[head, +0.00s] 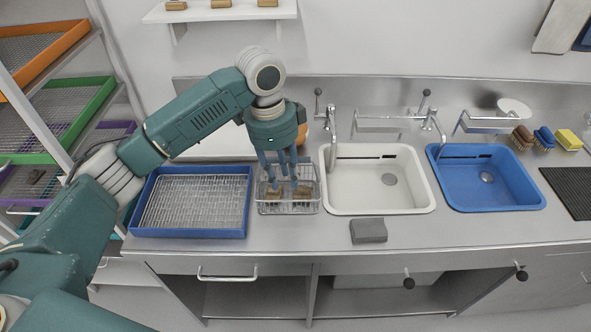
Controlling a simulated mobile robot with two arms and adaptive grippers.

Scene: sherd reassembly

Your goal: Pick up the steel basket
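The steel basket (288,209) is a small wire basket on the steel counter, between a blue tray and the white sink. Brown pieces, probably sherds (302,193), lie in it. My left gripper (283,184) points down over the basket, with its blue fingers reaching to about its rim or just inside. The fingers hide part of the basket's back and middle. I cannot tell whether they are closed on its wire or any piece. My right gripper is not in view.
The blue tray (135,224) with a mesh bottom stands close on the basket's left. The white sink (428,207) with its tap is close on the right. A grey block (368,231) lies in front of the sink. A blue sink (516,192) and brushes are farther right.

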